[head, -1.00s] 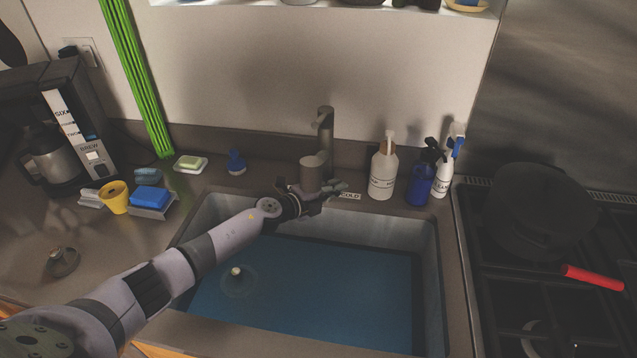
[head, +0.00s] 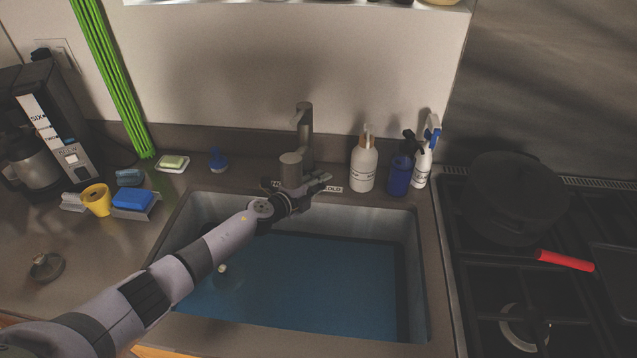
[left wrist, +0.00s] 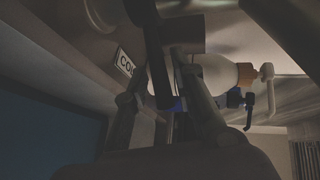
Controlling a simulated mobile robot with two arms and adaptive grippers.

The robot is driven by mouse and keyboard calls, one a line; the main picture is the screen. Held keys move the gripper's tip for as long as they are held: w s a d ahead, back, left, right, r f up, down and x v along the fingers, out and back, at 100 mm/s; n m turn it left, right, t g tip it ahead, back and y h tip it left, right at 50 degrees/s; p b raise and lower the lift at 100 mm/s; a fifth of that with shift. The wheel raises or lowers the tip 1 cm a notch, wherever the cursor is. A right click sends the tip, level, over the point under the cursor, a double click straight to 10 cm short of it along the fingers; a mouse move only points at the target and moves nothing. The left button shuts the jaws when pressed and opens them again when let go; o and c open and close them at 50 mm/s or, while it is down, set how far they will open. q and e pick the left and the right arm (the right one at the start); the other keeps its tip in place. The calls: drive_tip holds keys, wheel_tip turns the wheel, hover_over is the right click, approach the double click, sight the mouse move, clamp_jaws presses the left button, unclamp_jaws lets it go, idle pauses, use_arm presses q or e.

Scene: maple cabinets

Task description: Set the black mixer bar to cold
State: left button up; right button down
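The dark faucet (head: 304,128) stands behind the sink, with a short cylindrical body (head: 291,167) in front of its spout. My left gripper (head: 318,185) is low at the front right of that body, beside the white COLD label (head: 332,188). In the left wrist view the COLD label (left wrist: 125,62) is left of a dark bar (left wrist: 157,60), which looks like the black mixer bar. The bar runs between my two spread fingers; I cannot tell whether they touch it. In the head view the bar is mostly hidden by my gripper. My right gripper is not in view.
A white pump bottle (head: 363,168), a blue bottle (head: 399,177) and a white spray bottle (head: 422,165) stand close to the right of my gripper. The sink (head: 415,260) lies below my arm. A stove with a dark pot (head: 515,195) is at right.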

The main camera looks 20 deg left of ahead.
use_arm(q)
drive_tip(key=shift+o, duration=0.6)
drive_tip(key=shift+s+a+r, duration=0.2)
drive_tip(key=shift+s, duration=0.05)
drive_tip(key=v, duration=1.1)
drive_tip(key=shift+s, duration=0.25)
drive_tip(key=shift+f, duration=0.1)
